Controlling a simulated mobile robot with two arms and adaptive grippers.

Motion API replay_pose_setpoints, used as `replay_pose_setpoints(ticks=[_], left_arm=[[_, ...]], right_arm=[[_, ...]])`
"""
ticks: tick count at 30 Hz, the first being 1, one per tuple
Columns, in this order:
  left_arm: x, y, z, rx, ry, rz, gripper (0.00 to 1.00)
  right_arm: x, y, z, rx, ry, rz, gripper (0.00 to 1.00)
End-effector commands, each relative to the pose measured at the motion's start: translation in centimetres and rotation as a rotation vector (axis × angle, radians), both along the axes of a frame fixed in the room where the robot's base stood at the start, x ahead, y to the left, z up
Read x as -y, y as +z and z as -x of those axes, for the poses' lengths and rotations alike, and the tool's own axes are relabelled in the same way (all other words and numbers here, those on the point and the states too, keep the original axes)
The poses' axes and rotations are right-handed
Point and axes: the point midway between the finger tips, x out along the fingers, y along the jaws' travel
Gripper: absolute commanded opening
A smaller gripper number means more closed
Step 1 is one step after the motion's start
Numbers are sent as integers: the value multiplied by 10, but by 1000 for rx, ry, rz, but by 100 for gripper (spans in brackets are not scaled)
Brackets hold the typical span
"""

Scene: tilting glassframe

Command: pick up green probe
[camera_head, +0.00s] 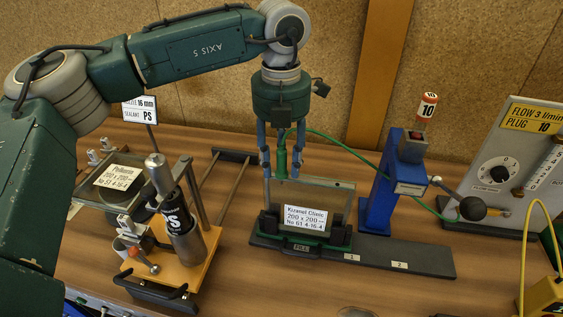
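The green probe (281,157) stands upright at the top left edge of the glass frame unit (312,195). A green cable runs from it to the right. My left gripper (282,165) points down from above, with one finger to each side of the probe. The fingers are apart and gaps show between them and the probe, so I see no contact. The gripper body hides where the cable and probe top pass behind it. The glass unit is labelled "Kizaral Clinic" and stands upright in a black holder. My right gripper is not in view.
The holder sits on a dark rail (415,257). To the right are a blue stand (381,190) with a lever and a flow panel (487,165). To the left are a wooden fixture (180,265) with a black-and-grey cylinder and a labelled glass pane (95,190).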

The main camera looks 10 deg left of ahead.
Motion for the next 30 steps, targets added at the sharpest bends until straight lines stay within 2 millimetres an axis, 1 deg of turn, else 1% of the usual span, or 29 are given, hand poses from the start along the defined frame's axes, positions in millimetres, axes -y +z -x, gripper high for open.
replay_pose_setpoints(ticks=[2,8,17,22,26,29,30], left_arm=[[0,0,0,0,0,0,38],[0,0,0,0,0,0,0],[0,1,0,1,0,0,0],[0,7,-1,2,1,0,0],[1,19,-1,3,1,1,0],[1,37,-1,5,2,1,0],[1,46,-1,6,2,2,0]], right_arm=[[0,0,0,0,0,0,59],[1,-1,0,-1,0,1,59],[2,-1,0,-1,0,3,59],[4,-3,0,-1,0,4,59],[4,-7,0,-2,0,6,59],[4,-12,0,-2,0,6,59],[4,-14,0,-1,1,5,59]])
